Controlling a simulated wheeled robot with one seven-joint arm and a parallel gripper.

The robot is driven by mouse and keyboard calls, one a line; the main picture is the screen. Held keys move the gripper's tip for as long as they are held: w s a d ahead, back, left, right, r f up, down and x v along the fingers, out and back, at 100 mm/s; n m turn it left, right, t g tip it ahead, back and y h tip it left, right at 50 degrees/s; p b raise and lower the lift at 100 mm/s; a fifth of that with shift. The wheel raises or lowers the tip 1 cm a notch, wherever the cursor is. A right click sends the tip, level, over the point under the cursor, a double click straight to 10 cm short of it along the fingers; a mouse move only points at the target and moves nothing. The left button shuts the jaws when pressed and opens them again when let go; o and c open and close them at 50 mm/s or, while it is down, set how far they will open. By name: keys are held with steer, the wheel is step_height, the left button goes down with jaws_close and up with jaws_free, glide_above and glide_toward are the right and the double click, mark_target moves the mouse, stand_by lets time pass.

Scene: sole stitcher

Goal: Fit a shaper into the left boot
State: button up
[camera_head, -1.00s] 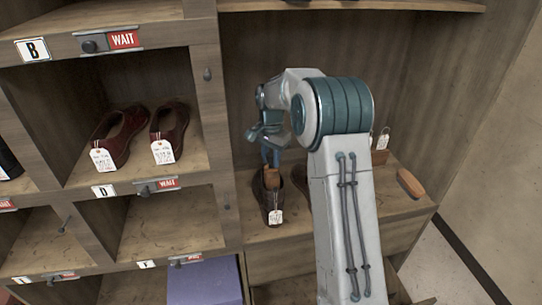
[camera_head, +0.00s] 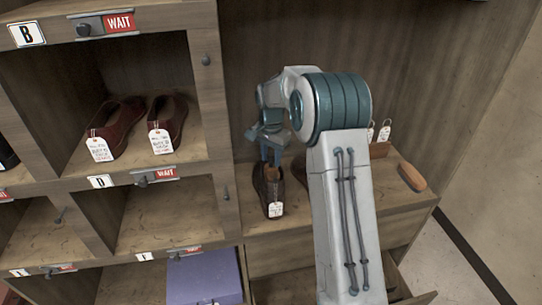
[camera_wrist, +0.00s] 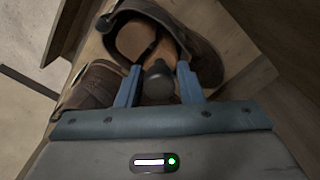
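The left boot (camera_head: 267,193), brown leather with a white tag, stands upright on the shelf in the head view. A wooden shaper (camera_wrist: 135,40) with a dark knob sits inside its opening; the boot (camera_wrist: 205,60) surrounds it in the wrist view. My gripper (camera_head: 270,153) is right above that boot, pointing down. In the wrist view the fingers of my gripper (camera_wrist: 159,82) stand on both sides of the knob, with what looks like a narrow gap at each side. The other boot (camera_wrist: 90,88) is beside it, mostly hidden behind my arm in the head view.
Another wooden piece (camera_head: 412,177) lies at the shelf's right end. A wooden block with white tags (camera_head: 380,149) stands behind my arm. Cubbies at left hold dark red shoes (camera_head: 118,125); a purple box (camera_head: 205,278) is below. The cubby divider (camera_head: 210,120) rises left of the boot.

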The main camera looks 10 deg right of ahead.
steer(key=shift+o, duration=1.3)
step_height(320, 180, up, 13)
steer(key=s+r+n, duration=0.3)
steer(key=s+r, duration=0.1)
steer(key=s, duration=0.5)
steer(key=s+f+n+t, duration=0.1)
steer(key=s+f+n, duration=0.2)
steer(key=s, duration=0.9)
steer(key=s+f+n+t, duration=0.2)
steer(key=s+f+n, duration=0.1)
steer(key=s, duration=1)
steer(key=shift+s+f+b, duration=0.25)
steer(key=shift+f+b, duration=0.1)
steer(key=shift+f, duration=0.45)
